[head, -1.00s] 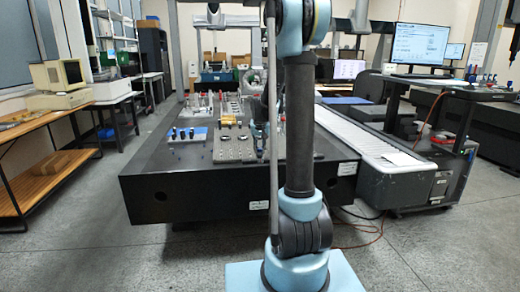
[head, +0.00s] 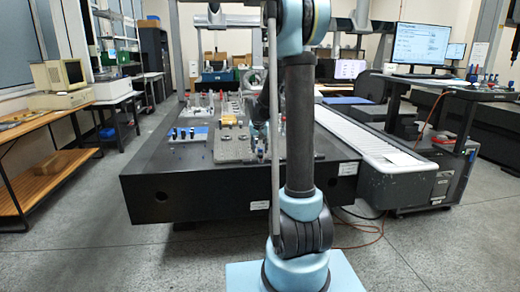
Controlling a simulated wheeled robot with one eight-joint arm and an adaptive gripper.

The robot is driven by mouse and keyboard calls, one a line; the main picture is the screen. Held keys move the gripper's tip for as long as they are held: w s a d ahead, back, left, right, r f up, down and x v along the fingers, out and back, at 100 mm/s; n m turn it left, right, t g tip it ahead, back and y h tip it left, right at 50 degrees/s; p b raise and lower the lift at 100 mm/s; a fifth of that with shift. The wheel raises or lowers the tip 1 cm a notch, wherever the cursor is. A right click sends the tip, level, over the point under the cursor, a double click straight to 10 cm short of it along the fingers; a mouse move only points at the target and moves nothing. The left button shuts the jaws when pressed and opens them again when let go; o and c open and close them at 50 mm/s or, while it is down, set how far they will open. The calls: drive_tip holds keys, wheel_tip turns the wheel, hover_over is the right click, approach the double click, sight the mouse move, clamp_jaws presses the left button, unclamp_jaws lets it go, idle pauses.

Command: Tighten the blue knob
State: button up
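A grey fixture plate (head: 232,150) lies on the dark granite table, with small fittings on it. My arm comes down over its right side. My gripper (head: 261,146) is small and dark there, low at the plate's right edge and partly behind my own arm links. I cannot tell whether its fingers are open or shut, or whether they touch anything. I cannot pick out the blue knob with certainty; it is too small or hidden by my gripper and arm.
The black granite table (head: 180,185) fills the middle. A blue panel with several dark knobs (head: 187,135) lies left of the plate, and a brass-coloured block (head: 230,120) stands behind it. A white guideway (head: 372,143) runs along the right. The floor at left is clear.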

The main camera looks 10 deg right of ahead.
drive_tip(key=shift+s, duration=0.1)
drive_tip(key=v, duration=1.1)
drive_tip(key=shift+r, duration=0.4)
drive_tip(key=shift+s, duration=0.1)
drive_tip(key=s+d+f+n+g, duration=0.1)
drive_tip(key=s+f, duration=0.1)
drive_tip(key=s, duration=0.9)
drive_tip(key=s+d+f+n, duration=0.1)
drive_tip(key=s+f, duration=0.1)
drive_tip(key=s, duration=0.9)
drive_tip(key=s+f, duration=0.5)
drive_tip(key=s, duration=0.4)
drive_tip(key=s+f+n+g+y, duration=0.1)
drive_tip(key=s+f, duration=0.4)
drive_tip(key=s, duration=0.4)
drive_tip(key=shift+a+f, duration=0.25)
drive_tip(key=shift+f, duration=0.05)
